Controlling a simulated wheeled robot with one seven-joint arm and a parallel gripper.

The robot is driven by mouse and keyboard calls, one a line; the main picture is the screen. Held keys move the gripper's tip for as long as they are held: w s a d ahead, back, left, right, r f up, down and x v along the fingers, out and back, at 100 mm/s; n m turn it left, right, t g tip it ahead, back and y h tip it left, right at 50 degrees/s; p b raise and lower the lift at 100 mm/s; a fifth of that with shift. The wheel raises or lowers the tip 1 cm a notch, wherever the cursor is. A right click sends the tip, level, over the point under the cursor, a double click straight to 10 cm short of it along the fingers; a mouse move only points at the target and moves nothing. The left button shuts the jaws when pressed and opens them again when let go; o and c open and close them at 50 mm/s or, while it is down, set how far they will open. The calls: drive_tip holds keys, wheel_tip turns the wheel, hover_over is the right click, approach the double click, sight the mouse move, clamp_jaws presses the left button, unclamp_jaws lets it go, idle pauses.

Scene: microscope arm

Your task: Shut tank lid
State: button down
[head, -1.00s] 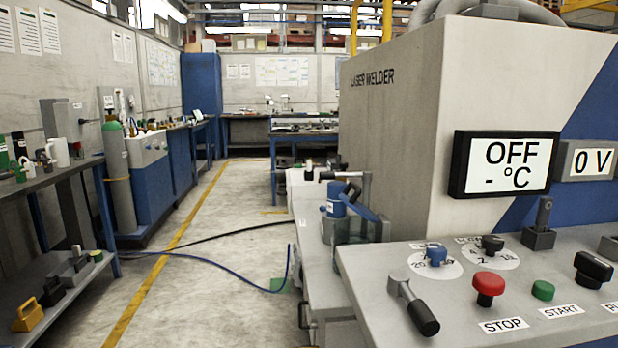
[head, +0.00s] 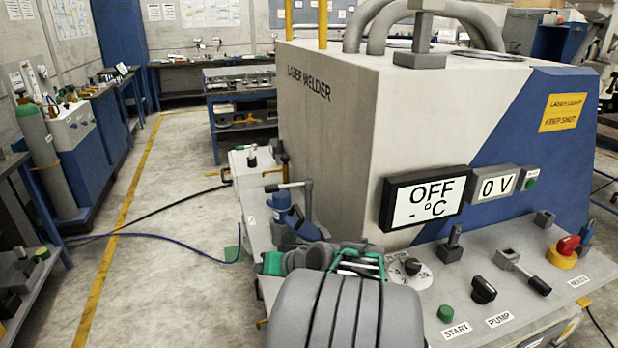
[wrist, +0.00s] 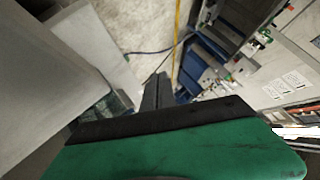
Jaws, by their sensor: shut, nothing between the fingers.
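In the head view, a blue fixture (head: 280,203) stands on the narrow bench left of the laser welder. Blue parts lean to its right, low behind my arm. I cannot tell which part is the tank lid or how far open it is, as my arm hides the area. My gripper (wrist: 157,82) shows in the wrist view as a dark finger pair, shut and empty, beyond a green and black body. In the head view my grey and green arm rises from the bottom in front of the bench.
The laser welder (head: 330,140) stands behind a control panel (head: 480,300) with knobs, levers and labelled buttons. A display (head: 424,197) reads OFF. A blue hose (head: 150,236) lies on the open floor (head: 180,290) at left. Blue workbenches stand farther back.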

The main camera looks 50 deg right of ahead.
drive_tip(key=s+d+r+m+t+h+p, duration=0.25)
drive_tip(key=s+d+r, duration=0.3)
drive_tip(key=d, duration=0.35)
drive_tip(key=s+d+r+m+t+h+p, duration=0.1)
drive_tip(key=s+d+r+m+t+h, duration=0.2)
drive_tip(key=d+r, duration=0.45)
drive_tip(key=g+p, duration=0.1)
drive_tip(key=p, duration=0.2)
hover_over(309, 233)
drive_tip(key=f, duration=0.2)
drive_tip(key=d+f, duration=0.1)
drive_tip(key=f, duration=0.1)
drive_tip(key=shift+f, duration=0.35)
drive_tip(key=shift+w+a+f, duration=0.1)
drive_tip(key=shift+a+f, duration=0.25)
drive_tip(key=shift+f, duration=0.15)
drive_tip(key=shift+f+b, duration=0.1)
drive_tip(key=shift+b, duration=0.3)
